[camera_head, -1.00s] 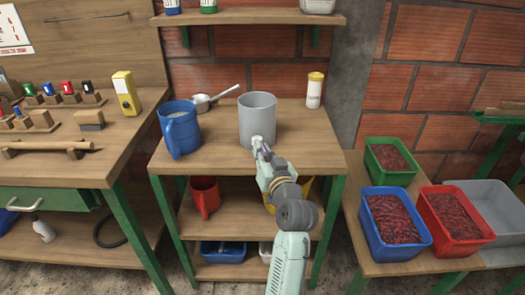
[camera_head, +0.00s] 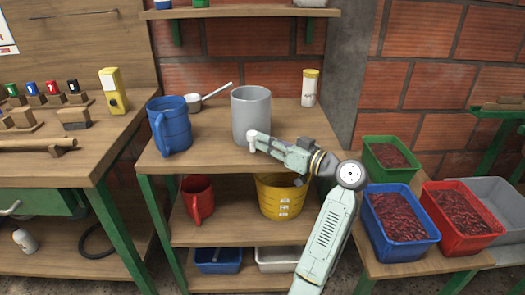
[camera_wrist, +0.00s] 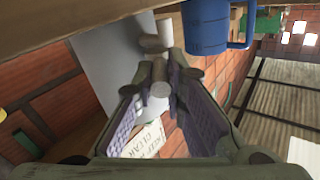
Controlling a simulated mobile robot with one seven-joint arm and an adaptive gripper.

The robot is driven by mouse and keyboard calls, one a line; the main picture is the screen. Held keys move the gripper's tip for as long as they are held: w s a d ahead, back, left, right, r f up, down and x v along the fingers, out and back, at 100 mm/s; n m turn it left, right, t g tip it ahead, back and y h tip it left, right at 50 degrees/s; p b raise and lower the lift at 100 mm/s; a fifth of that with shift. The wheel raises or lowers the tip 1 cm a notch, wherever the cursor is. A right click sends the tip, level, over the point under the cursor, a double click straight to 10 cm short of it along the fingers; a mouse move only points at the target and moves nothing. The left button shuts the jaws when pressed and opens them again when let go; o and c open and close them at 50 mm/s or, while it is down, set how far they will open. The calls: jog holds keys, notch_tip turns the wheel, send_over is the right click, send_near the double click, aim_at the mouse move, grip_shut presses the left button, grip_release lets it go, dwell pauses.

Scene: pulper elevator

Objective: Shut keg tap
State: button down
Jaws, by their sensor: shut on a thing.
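The grey keg (camera_head: 251,108) stands upright on the top shelf of the wooden rack, and its wall fills the left middle of the wrist view (camera_wrist: 105,75). Its small pale tap (camera_head: 253,135) sticks out low on the front; in the wrist view the tap's round parts (camera_wrist: 154,44) show at the fingertips. My gripper (camera_head: 256,143) reaches in from the right at the tap. In the wrist view my gripper (camera_wrist: 158,78) has its fingers closed in around the tap's handle. The fingers partly hide the handle, so its exact angle is unclear.
A blue jug (camera_head: 172,127) and a metal scoop (camera_head: 200,101) stand left of the keg. A yellow-capped bottle (camera_head: 310,88) is behind right. A yellow bucket (camera_head: 281,196) and red jug (camera_head: 198,198) sit on the shelf below. Crates of red cherries (camera_head: 400,222) stand right.

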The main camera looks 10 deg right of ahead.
jog(key=shift+w+d+n+g+y+b, duration=0.2)
jog(key=shift+n+g+y+b, duration=0.15)
jog(key=shift+n+g+y, duration=0.2)
jog(key=shift+w+d+n+g+y+b, duration=0.1)
jog(key=shift+w+n+g+y+b, duration=0.15)
jog(key=shift+n+g+y, duration=0.3)
jog(key=c, duration=1.6)
grip_release()
jog(key=v, duration=1.2)
jog(key=shift+w+d, duration=0.1)
jog(key=shift+d, duration=0.05)
